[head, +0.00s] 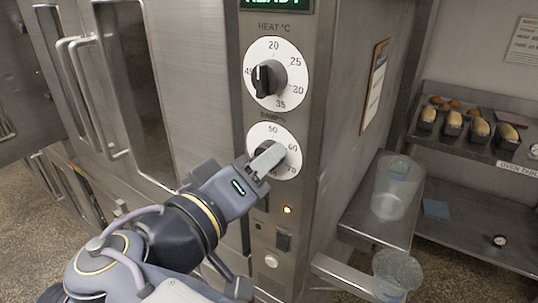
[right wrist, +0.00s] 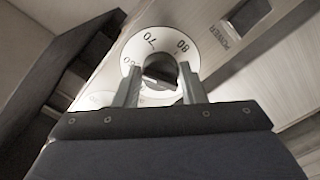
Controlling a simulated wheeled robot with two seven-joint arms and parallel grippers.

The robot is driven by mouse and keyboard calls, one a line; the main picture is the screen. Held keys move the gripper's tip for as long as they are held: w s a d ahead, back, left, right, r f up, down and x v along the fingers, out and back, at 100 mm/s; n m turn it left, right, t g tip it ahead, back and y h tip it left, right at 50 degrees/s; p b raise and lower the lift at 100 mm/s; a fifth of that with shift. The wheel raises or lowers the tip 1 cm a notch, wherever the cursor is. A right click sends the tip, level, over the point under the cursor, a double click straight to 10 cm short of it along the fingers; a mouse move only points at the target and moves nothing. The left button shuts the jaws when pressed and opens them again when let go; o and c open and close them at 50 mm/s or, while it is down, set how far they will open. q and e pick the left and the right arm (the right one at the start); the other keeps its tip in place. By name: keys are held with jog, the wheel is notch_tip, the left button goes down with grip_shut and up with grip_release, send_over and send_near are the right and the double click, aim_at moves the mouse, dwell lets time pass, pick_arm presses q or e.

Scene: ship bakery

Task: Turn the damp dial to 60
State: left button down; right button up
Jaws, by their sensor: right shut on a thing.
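The damp dial (head: 289,140) is a white disc with black numbers and a dark knob, low on the steel control panel. The numbers 50, 60 and 70 show in the head view; the right gripper covers the lower left. In the right wrist view the dial (right wrist: 134,52) shows 60, 70 and 80, with the dark knob (right wrist: 160,68) between the fingers. My right gripper (head: 264,158) is shut on this knob, one finger on each side. I cannot tell which number the knob points to. My left gripper is not in view.
The heat dial (head: 290,58) sits directly above, under a green display (head: 275,3). Below are a lit amber lamp (head: 287,210) and a switch (head: 283,240). To the right, clear containers (head: 398,190) and a rack with loaf tins (head: 453,123) stand near the panel.

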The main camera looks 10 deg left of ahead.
jog(key=shift+r+n+p, duration=0.1)
jog(key=shift+n+p, duration=0.2)
jog(key=shift+n, duration=0.8)
jog(key=o, duration=1)
jog(key=shift+s, duration=0.1)
jog(key=b+v, duration=0.1)
jog(key=v, duration=0.6)
jog(key=shift+s+a, duration=0.15)
jog(key=shift+s, duration=0.2)
